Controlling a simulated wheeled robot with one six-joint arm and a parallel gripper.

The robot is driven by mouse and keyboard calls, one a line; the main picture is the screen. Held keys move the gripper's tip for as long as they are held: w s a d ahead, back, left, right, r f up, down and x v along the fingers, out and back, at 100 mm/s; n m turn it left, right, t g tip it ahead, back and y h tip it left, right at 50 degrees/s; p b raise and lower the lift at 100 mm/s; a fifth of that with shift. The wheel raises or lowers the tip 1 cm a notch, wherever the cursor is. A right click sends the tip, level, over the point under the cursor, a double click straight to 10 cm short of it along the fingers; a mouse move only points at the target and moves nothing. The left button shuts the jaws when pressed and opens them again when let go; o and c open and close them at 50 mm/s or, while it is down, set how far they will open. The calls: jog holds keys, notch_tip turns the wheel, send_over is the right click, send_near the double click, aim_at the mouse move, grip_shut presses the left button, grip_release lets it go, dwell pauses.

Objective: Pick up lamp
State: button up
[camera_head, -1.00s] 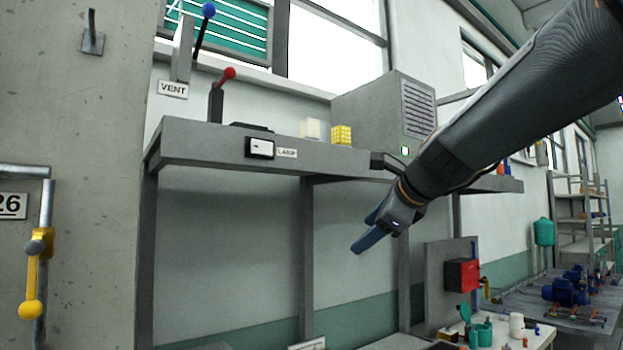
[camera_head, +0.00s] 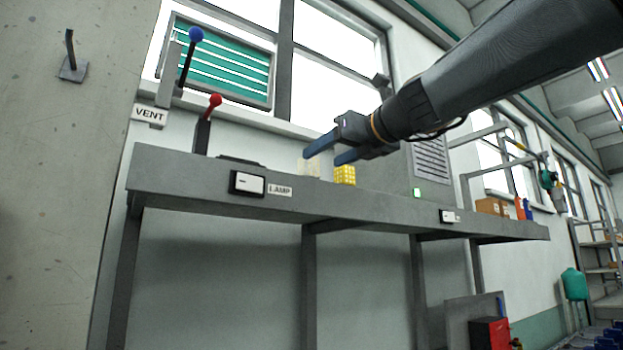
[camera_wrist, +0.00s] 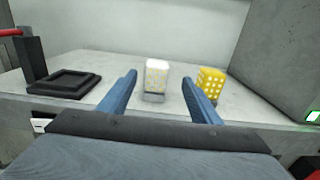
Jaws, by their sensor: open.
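A pale, whitish-yellow perforated block (camera_head: 310,170) stands on the grey shelf (camera_head: 225,187); it looks like a lamp. It also shows in the wrist view (camera_wrist: 156,75). To its right stands a yellow block with light dots (camera_head: 345,176), also in the wrist view (camera_wrist: 210,81). A "LAMP" label (camera_head: 280,190) is on the shelf's front edge beside a white switch (camera_head: 247,183). My gripper (camera_head: 323,157) is open and empty, at about shelf-top height. In the wrist view the pale block appears between the blue fingers, beyond their tips; the yellow block is outside the right finger.
A dark flat square tray or frame (camera_wrist: 62,84) lies left on the shelf. A red-knobbed lever (camera_head: 214,100) and a blue-knobbed lever (camera_head: 195,35) stand at the left. A grey vented cabinet (camera_head: 432,158) stands to the right on the shelf.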

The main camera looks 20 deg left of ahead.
aim_at(314, 161)
jog(key=p+x, duration=0.1)
jog(key=x, duration=0.2)
jog(key=p+x, duration=0.1)
jog(key=x, duration=0.2)
jog(key=shift+s+a, duration=0.15)
jog(key=shift+a, duration=0.2)
jog(key=shift+w+a, duration=0.35)
jog(key=shift+a, duration=0.05)
jog(key=shift+d, duration=0.1)
jog(key=c, duration=1.2)
